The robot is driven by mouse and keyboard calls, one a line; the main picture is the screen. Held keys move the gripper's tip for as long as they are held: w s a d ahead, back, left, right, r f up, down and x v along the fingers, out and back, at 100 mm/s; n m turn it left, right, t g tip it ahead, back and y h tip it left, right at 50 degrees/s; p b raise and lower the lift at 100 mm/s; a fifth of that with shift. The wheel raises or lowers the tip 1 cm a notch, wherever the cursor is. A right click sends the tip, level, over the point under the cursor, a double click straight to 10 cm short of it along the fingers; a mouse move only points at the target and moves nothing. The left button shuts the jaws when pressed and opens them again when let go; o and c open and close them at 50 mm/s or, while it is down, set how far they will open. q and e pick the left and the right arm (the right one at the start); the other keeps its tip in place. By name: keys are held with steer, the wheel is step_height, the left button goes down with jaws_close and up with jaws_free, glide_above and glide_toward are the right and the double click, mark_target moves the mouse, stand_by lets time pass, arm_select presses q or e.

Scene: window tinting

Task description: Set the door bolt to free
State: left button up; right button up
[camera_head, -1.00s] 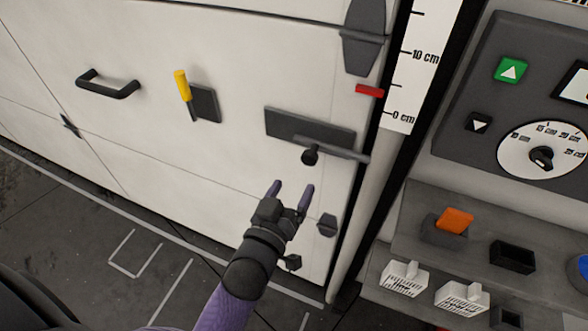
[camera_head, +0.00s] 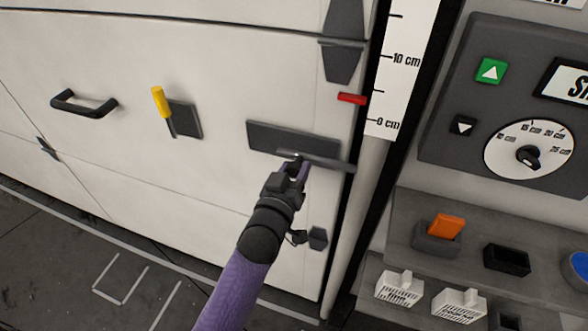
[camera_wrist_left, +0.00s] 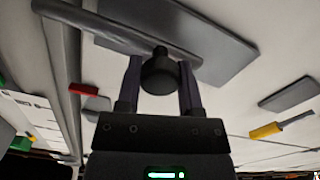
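The door bolt is on the white door. Its dark grey backing plate (camera_head: 265,137) is fixed near the door's right edge. A grey bolt rod (camera_head: 335,163) lies along the plate and reaches right to the door frame. A dark round knob (camera_wrist_left: 158,74) sticks out from the rod in the left wrist view. My left gripper (camera_head: 296,166) is at the knob, one purple finger on each side, closed in on it. In the head view the gripper mostly hides the knob. My right gripper is not in view.
A yellow-handled lever (camera_head: 160,103) and a black pull handle (camera_head: 84,103) are left of the bolt. A red marker (camera_head: 352,98) and white scale (camera_head: 397,75) are above right. A control panel (camera_head: 462,95) and shelf with small items stand right.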

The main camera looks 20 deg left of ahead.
arm_select(q)
jaws_close()
steer(key=a+p, duration=0.1)
steer(key=a, duration=0.4)
steer(key=shift+a+p, duration=0.1)
steer(key=shift+p, duration=0.3)
steer(key=shift+o, duration=1.9)
jaws_free()
steer(key=o, duration=0.4)
steer(key=shift+a, duration=0.25)
steer(key=shift+d, duration=0.1)
